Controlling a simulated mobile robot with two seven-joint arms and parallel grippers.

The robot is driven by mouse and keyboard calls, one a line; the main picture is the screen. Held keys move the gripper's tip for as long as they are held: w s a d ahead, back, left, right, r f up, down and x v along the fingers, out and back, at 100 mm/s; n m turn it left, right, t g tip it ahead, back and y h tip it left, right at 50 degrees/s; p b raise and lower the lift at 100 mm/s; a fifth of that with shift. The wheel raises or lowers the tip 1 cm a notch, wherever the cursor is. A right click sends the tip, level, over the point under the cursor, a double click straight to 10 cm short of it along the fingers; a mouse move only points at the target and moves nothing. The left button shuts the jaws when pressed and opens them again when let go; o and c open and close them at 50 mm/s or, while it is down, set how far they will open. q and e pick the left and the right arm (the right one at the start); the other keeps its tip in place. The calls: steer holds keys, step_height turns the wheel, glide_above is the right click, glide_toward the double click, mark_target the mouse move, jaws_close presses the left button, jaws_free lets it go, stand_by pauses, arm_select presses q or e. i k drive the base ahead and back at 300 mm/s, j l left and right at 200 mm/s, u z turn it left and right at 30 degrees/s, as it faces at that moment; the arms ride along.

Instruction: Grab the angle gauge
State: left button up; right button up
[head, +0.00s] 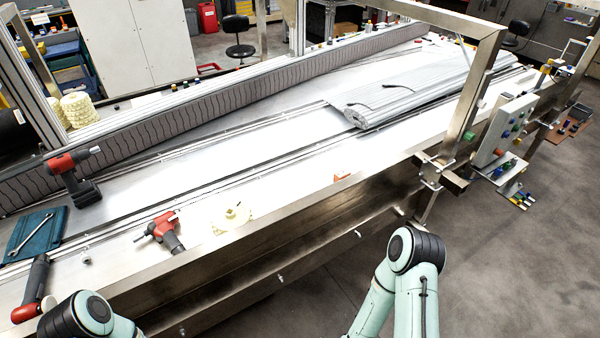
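I cannot clearly make out an angle gauge on the conveyor frame (290,205). A red and black power tool (160,231) lies left of the cream part. Another red and black tool (36,285) lies at the near left corner. Parts of my two arms show at the bottom left and bottom centre. Both grippers are out of view.
A cordless drill (72,172) stands behind a wrench (31,234) on a teal case (50,228). A grey slatted bundle (405,88) lies farther back. A metal post and a control box (503,130) stand at the right. The middle surface is largely clear.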

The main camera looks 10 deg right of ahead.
mark_target(344, 172)
steer(key=l+u, duration=0.8)
steer(key=l, duration=0.15)
steer(key=l+u, duration=0.1)
steer(key=l, duration=0.45)
steer(key=k+l+u, duration=0.15)
steer(key=l, duration=0.4)
steer(key=i, duration=0.05)
